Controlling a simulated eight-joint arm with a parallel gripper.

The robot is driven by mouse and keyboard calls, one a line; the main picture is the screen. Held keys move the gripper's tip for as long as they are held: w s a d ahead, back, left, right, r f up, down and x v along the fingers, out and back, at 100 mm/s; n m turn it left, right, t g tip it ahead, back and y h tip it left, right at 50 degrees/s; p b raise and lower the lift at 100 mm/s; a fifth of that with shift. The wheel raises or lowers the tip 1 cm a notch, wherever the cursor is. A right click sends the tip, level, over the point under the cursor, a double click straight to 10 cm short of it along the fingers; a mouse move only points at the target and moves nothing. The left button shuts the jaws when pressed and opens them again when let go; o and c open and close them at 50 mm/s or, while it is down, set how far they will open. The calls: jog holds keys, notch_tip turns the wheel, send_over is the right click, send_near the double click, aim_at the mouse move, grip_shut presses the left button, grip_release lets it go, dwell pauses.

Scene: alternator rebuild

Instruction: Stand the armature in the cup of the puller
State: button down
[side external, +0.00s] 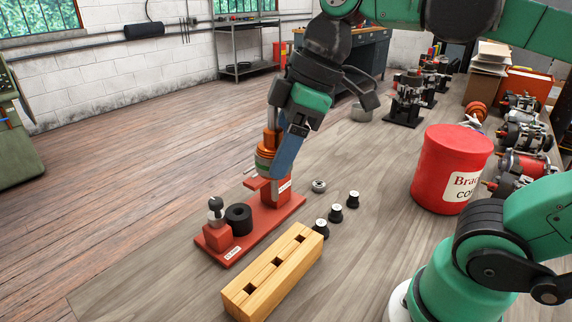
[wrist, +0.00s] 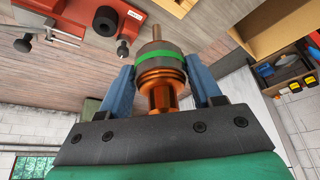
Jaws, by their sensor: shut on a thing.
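The armature (side external: 267,142), with copper-orange windings and a dark core with a green band, is in my gripper (wrist: 160,68). Its blue fingers are shut on the armature's sides. In the wrist view the armature (wrist: 162,75) shows its bare shaft pointing away from the palm. In the side view it hangs roughly upright above the right end of the red puller (side external: 265,226), close to a red block there; whether they touch is unclear. A black round piece (side external: 238,219), possibly the cup, stands toward the puller's left end and is clear of the armature.
A wooden block (side external: 275,270) with square holes lies in front. Several black knobs with pale tops (side external: 336,213) and a small metal ring (side external: 319,186) lie to the right. A red tub (side external: 450,168) and assembled alternators (side external: 520,135) stand farther right. Bench behind the puller is free.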

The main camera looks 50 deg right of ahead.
notch_tip(320, 180, up, 2)
jog(key=shift+r, duration=0.1)
jog(key=shift+w+r, duration=0.2)
jog(key=w+d+f, duration=0.4)
jog(key=w+f, duration=0.8)
jog(key=f, duration=0.1)
jog(key=shift+w+f, duration=0.25)
jog(key=shift+w, duration=0.05)
jog(key=shift+f, duration=0.5)
dwell(0.9)
jog(key=shift+f, duration=0.35)
dwell(0.6)
